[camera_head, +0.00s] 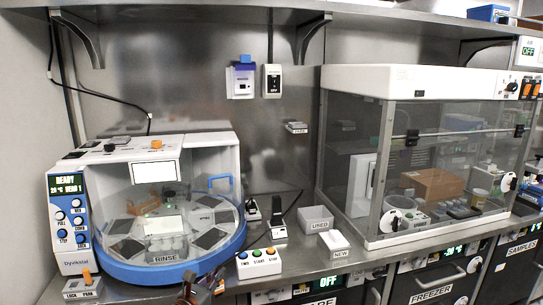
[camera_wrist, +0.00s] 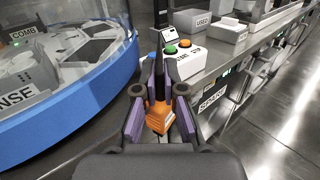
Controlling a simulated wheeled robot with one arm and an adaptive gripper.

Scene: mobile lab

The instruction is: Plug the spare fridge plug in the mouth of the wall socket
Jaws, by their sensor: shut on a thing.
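My gripper (camera_wrist: 159,92) is shut on an orange plug-like piece (camera_wrist: 158,117) with a dark upper part, seen between the purple-sided fingers in the wrist view. In the head view, my gripper (camera_head: 200,289) is low at the bottom edge, in front of the bench, and its fingertips are hard to make out. A black cable (camera_head: 287,212) curves over the bench towards it. I cannot tell for sure which is the socket. Both are well apart from my gripper.
A blue-based rinse machine (camera_head: 140,273) stands left of my gripper. A button box (camera_head: 258,263), a USED bin (camera_head: 316,219) and a NEW box (camera_head: 335,243) are on the bench (camera_head: 300,262). A glass cabinet (camera_head: 345,160) fills the right. A shelf (camera_head: 190,12) overhangs the wall.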

